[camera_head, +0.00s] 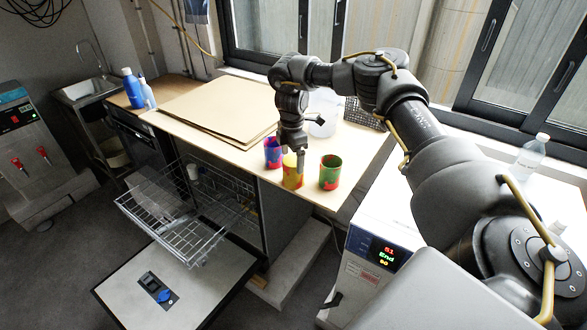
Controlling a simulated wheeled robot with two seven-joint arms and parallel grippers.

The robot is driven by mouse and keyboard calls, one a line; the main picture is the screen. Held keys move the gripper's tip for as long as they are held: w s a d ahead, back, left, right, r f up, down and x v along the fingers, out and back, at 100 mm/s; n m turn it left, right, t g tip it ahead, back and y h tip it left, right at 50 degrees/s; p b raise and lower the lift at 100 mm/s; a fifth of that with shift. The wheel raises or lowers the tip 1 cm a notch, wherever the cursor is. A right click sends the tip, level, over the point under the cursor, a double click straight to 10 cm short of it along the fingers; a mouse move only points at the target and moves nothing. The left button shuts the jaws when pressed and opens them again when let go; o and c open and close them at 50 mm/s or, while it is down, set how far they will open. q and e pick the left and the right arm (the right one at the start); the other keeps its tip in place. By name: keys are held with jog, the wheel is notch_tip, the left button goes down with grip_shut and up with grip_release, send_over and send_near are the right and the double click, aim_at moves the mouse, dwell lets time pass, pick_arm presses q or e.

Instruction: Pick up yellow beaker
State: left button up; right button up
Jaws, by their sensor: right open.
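The yellow beaker (291,181) stands on the wooden counter near its front edge, between two other beakers. My right gripper (294,160) points down at the yellow beaker, with its fingers in front of and over the beaker's upper part. The fingers hide part of the rim, and I cannot tell whether they touch it. The right gripper is open. My left gripper is not in view.
A blue and red beaker (272,153) stands close to the left and a green and red beaker (330,172) to the right. Flat cardboard (215,112) lies farther left. Below the counter, a wire rack (172,228) sticks out above an open door (180,285). The drying oven (377,240) stands right.

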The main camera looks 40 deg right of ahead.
aim_at(293, 171)
jog(key=shift+f, duration=0.45)
jog(key=shift+s+f+p, duration=0.15)
jog(key=shift+f+p, duration=0.1)
jog(key=shift+p, duration=0.2)
notch_tip(293, 171, down, 4)
jog(key=shift+s+d+r+p, duration=0.1)
jog(key=shift+s+r+p, duration=0.05)
jog(key=shift+p, duration=0.8)
jog(key=shift+f, duration=0.5)
jog(key=c, duration=1.2)
jog(key=shift+o, duration=0.2)
jog(key=shift+r, duration=0.1)
